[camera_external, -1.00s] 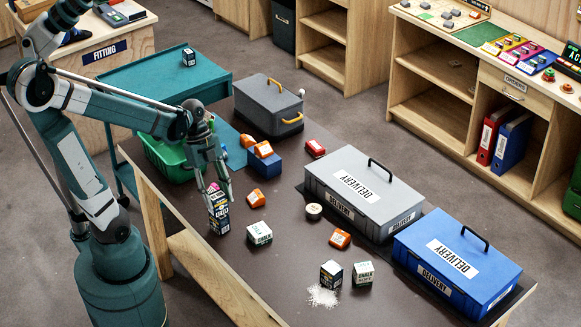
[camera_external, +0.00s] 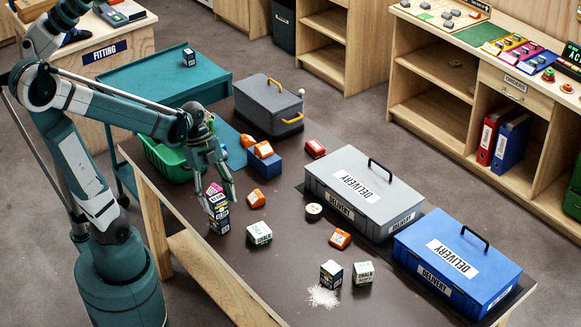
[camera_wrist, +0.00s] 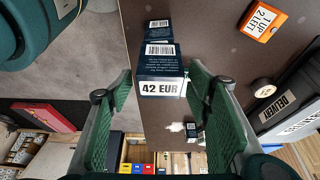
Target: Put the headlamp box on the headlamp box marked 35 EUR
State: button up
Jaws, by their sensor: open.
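No 35 EUR tag is readable. My gripper (camera_external: 222,204) is open at the stack, and it also shows in the wrist view (camera_wrist: 157,88), with narrow gaps beside the tagged box. The fingers partly hide the stack in the external view.
Another dark box (camera_external: 331,273) stands by spilled white powder (camera_external: 322,296). Grey (camera_external: 362,195) and blue (camera_external: 457,268) delivery cases occupy the right. A green crate (camera_external: 168,160) is behind.

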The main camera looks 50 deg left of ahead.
jog(key=shift+r, duration=0.15)
jog(key=p+v, duration=0.4)
jog(key=v, duration=0.8)
dwell(0.6)
jog(key=w+r+n+t+y, duration=0.1)
jog(key=n+t, duration=0.1)
jog(key=n, duration=0.4)
jog(key=w+r+n+t+y, duration=0.1)
jog(key=n+t+y, duration=0.1)
jog(key=n, duration=0.4)
jog(key=w+r+n+t+y, duration=0.1)
jog(key=n+t, duration=0.2)
jog(key=n, duration=0.3)
jog(key=shift+w+a+r, duration=0.15)
jog(key=shift+a+r, duration=0.05)
jog(key=shift+a, duration=0.05)
